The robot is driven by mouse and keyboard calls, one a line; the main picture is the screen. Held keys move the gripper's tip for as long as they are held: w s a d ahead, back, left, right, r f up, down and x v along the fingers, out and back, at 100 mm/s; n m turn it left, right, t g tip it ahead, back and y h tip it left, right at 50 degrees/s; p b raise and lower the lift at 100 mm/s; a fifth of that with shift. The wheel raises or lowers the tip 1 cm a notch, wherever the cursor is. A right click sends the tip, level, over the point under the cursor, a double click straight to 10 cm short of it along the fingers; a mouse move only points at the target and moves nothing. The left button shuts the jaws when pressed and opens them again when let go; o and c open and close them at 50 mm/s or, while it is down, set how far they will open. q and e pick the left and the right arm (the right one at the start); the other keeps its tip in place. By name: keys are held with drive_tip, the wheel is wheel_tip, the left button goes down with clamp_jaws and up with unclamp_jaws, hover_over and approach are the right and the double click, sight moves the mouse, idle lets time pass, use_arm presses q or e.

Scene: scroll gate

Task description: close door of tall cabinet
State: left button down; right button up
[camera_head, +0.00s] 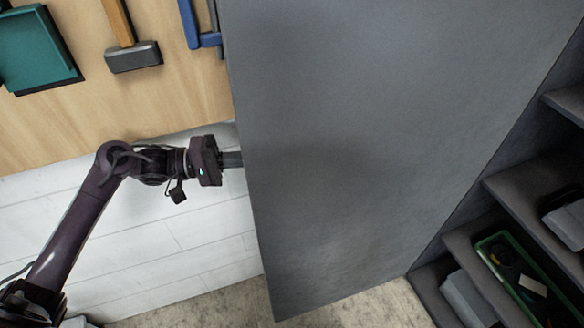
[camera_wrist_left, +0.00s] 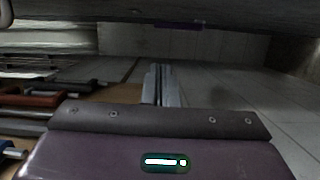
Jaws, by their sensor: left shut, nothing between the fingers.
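The tall cabinet's door (camera_head: 370,140) is a large dark grey panel that stands open across the middle of the head view. The cabinet's open interior with grey shelves (camera_head: 535,190) shows to the right of it. My left gripper (camera_head: 233,159) is at the door's left free edge, with its fingertips partly hidden behind the panel. I cannot tell whether they touch it. In the left wrist view the two fingers (camera_wrist_left: 161,85) are together with nothing between them. My right gripper is not in view.
A wooden board with a hammer (camera_head: 133,56), a teal case (camera_head: 36,48) and a blue tool (camera_head: 200,30) is at the upper left. A green tray (camera_head: 496,240) with small items is on a cabinet shelf. White wall planks and bare floor (camera_head: 360,307) are below.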

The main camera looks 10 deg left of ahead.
sight(301, 170)
use_arm(q)
drive_tip(key=d+p, duration=0.1)
drive_tip(key=d, duration=0.3)
drive_tip(key=d+p, duration=0.1)
drive_tip(key=d, duration=0.3)
drive_tip(key=d+p, duration=0.2)
drive_tip(key=d, duration=0.1)
drive_tip(key=shift+s+d+r, duration=0.35)
drive_tip(key=shift+s+d, duration=0.05)
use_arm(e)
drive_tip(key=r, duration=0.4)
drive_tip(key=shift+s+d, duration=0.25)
